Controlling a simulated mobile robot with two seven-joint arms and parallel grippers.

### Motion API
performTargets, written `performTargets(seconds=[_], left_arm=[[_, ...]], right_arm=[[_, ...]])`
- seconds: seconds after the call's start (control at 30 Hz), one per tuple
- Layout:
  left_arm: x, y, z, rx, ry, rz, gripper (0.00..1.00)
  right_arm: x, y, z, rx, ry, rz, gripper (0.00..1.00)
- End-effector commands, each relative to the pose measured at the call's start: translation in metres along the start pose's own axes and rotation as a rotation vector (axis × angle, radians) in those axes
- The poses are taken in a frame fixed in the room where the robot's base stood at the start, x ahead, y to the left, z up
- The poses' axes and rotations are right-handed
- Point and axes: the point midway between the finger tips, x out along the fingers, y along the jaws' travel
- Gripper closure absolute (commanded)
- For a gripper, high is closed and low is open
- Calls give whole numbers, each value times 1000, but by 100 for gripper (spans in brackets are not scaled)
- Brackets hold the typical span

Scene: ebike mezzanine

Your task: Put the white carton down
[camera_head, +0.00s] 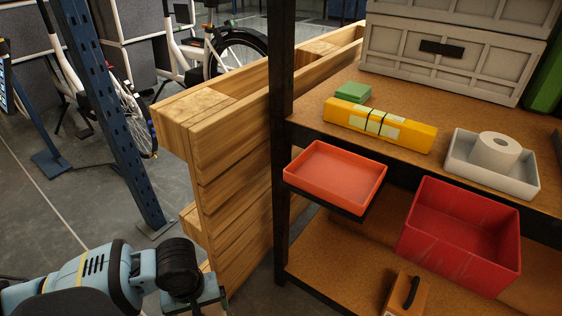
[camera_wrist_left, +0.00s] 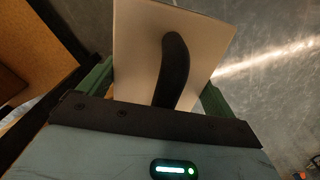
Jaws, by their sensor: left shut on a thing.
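The white carton (camera_wrist_left: 137,52) fills the upper middle of the left wrist view, pale, with a black curved handle on its near face. My left gripper (camera_wrist_left: 158,92) has its green fingers on either side of the carton and is shut on it. The carton is held over grey floor, with a brown shelf board to its left. In the head view my left arm comes in at the bottom left, with its wrist at the lower edge. The carton cannot be made out there. My right gripper is in neither view.
A black-framed shelf (camera_head: 310,273) stands right of a wooden stack (camera_head: 230,150). Its upper board holds a yellow box (camera_head: 345,119), a white tray (camera_head: 515,178) and grey crates (camera_head: 480,70). Red bins (camera_head: 455,245) and an orange handled carton (camera_head: 395,298) sit lower. A blue post (camera_head: 115,110) stands left.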

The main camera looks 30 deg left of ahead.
Motion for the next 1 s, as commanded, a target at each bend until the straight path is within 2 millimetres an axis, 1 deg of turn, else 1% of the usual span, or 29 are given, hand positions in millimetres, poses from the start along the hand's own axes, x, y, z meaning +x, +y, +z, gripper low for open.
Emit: performTargets(seconds=[0.03,0.1,0.37,0.5,0.67,0.8,1.0], left_arm=[[-10,12,-3,31,7,7,52],[-19,23,-4,76,7,7,52],[-60,64,-3,240,7,8,52],[-84,84,-1,333,8,7,52],[-114,104,4,446,8,7,52],[-142,119,10,549,9,6,52],[-182,134,21,697,9,5,52]], right_arm=[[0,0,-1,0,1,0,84],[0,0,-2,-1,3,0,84],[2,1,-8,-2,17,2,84],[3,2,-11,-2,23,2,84],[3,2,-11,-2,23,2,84],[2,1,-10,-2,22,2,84],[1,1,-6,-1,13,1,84]])
